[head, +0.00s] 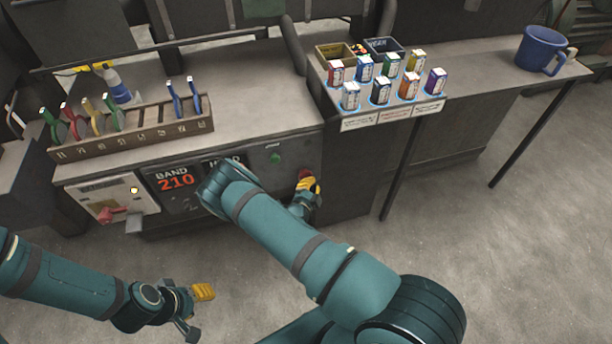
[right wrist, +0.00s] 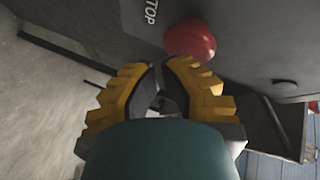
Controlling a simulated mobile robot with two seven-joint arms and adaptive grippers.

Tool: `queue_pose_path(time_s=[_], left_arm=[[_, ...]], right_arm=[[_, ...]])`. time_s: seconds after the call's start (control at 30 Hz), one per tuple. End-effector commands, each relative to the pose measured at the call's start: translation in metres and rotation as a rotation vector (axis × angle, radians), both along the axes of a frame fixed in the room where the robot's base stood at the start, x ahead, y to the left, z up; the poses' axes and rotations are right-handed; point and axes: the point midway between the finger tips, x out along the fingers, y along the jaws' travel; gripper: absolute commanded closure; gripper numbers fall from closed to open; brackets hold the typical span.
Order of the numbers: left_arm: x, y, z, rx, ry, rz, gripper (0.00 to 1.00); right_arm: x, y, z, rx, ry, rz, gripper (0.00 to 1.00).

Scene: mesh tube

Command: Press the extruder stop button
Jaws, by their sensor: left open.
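The red stop button (head: 306,175) is a round knob at the right end of the grey front panel, below the bench top. In the right wrist view the red knob (right wrist: 190,40) is just beyond the fingertips, beside white lettering that reads "TOP". My right gripper (head: 306,187) is at the button, its yellow fingertips partly covering it in the head view. Its fingers (right wrist: 162,70) come together with nothing visible between them. I cannot tell whether they touch the button. My left gripper (head: 199,312) is open and empty, low over the floor.
A green button (head: 276,158) is on the same panel. A "BAND 210" display (head: 174,180) is to the left, partly behind my right arm. A tool rack (head: 140,130) stands on the bench. Several small cartons (head: 381,88) and a blue mug (head: 541,50) are on the right-hand table.

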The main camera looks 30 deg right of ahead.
Motion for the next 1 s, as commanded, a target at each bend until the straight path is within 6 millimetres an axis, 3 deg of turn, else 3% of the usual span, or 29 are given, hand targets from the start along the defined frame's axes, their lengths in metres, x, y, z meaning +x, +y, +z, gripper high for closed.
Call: queue_pose_path(time_s=[0.5, 1.0], left_arm=[[0.000, 0.000, 0.005, 0.000, 0.000, 0.000, 0.53], [0.000, 0.000, 0.022, 0.000, 0.000, 0.000, 0.53]], right_arm=[[-0.010, 0.002, 0.000, 0.001, 0.002, -0.001, 1.00], [-0.051, 0.012, 0.001, 0.001, 0.002, -0.001, 1.00]])
